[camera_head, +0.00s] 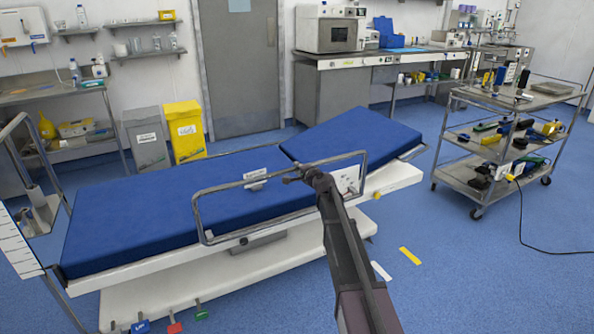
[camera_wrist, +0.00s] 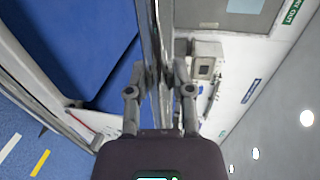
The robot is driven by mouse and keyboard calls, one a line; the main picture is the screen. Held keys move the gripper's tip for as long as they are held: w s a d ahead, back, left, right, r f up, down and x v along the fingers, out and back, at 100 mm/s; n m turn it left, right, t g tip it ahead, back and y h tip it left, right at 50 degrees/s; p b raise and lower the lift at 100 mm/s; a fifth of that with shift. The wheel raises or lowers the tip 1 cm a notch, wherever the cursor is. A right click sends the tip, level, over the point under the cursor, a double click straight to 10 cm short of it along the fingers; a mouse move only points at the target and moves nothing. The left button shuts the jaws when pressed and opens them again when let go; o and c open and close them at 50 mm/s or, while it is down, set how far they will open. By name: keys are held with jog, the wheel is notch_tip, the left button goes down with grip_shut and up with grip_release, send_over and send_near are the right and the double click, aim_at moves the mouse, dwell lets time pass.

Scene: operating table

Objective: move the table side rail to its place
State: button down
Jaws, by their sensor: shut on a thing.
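The table side rail (camera_head: 240,183) is a long metal frame with rounded corners. In the head view it stands roughly upright across the near long side of the operating table (camera_head: 125,205), which has a blue mattress and white base. My gripper (camera_head: 305,173) is shut on the rail's upper bar, right of its middle. In the wrist view the rail (camera_wrist: 154,50) runs between the two fingers of my gripper (camera_wrist: 161,78). The rail overlaps the table's near edge in the picture; I cannot tell whether it touches the table. My arm hides part of its lower right.
A steel trolley (camera_head: 483,172) with supplies stands at the right. A yellow bin (camera_head: 186,135) and a grey bin (camera_head: 147,140) stand behind the table. Coloured pedals (camera_head: 174,326) show near its lower front. Blue floor (camera_head: 480,275) is open at the front right.

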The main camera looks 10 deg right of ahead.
jog(key=shift+w+d+r, duration=0.1)
jog(key=shift+w, duration=0.05)
jog(key=shift+c, duration=2.4)
grip_release()
